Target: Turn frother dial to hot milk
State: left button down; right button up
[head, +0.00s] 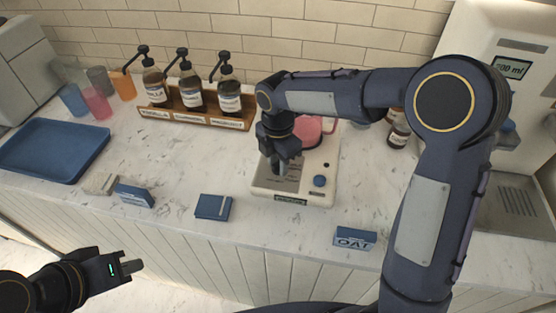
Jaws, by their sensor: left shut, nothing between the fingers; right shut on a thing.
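The frother (325,160) is a cream-white machine on the marble counter, with a pink pitcher (312,128) on its rear part. A round blue knob (320,181) sits at the front right of its top. My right gripper (281,170) points down over the front left of the frother's top and is shut on what seems to be the dial. The fingers hide the dial, so its setting cannot be read. My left gripper (128,267) is shut and empty, low at the left, in front of the counter and away from the frother.
A wooden rack of syrup pump bottles (192,95) stands behind left. Coloured cups (97,106) and a blue tray (50,150) are at far left. Small blue boxes, one marked OAT (354,238), lie along the front edge. A coffee machine (510,200) stands at right.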

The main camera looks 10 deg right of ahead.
jog(key=m, duration=1.4)
jog(key=shift+m, duration=0.3)
jog(key=m, duration=0.3)
jog(key=shift+w+m, duration=0.1)
jog(key=shift+m, duration=0.3)
jog(key=m, duration=0.3)
jog(key=shift+r+m, duration=0.1)
jog(key=shift+m, duration=0.2)
jog(key=m, duration=0.6)
jog(key=shift+m, duration=0.3)
jog(key=o, duration=1)
